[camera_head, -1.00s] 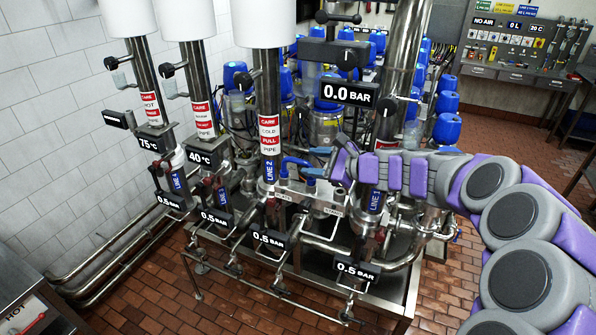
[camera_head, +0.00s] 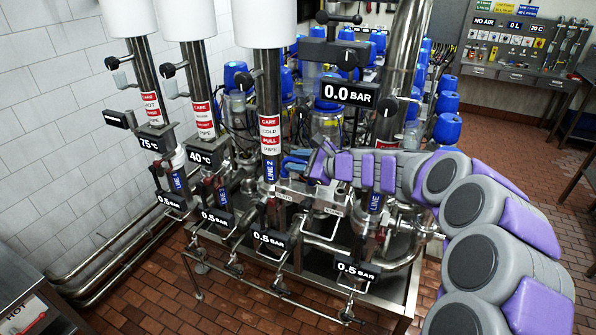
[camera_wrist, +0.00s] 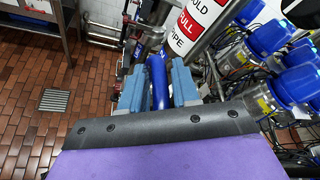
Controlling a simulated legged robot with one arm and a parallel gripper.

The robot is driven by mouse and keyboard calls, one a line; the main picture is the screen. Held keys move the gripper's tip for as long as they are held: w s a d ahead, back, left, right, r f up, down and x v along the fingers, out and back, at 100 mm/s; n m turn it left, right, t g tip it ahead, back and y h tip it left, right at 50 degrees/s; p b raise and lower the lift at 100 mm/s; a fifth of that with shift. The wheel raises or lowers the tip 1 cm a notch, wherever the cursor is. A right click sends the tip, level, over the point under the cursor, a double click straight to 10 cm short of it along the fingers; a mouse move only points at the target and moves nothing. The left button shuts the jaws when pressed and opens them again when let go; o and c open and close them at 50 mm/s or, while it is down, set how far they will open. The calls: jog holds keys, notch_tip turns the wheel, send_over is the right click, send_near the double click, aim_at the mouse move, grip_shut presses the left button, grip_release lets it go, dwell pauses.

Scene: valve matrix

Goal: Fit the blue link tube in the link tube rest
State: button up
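The blue link tube (camera_wrist: 158,82) lies between the two blue-grey fingers of my gripper (camera_wrist: 156,70) in the wrist view. The fingers stand on both sides of it, with narrow gaps visible, so I see the gripper as open around the tube. In the head view, my gripper (camera_head: 296,161) reaches in from the right, between the LINE 2 and LINE 1 pipes, and covers most of the tube. I cannot pick out the link tube rest in either view.
The LINE 2 pipe (camera_head: 269,120) stands just left of my gripper. The LINE 1 label (camera_head: 376,201) is below my forearm. Pressure displays (camera_head: 358,268) and lower valves stand in front. Blue-topped valves (camera_wrist: 268,38) crowd the right of the wrist view. Tiled floor (camera_head: 150,300) lies open in front.

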grip_shut()
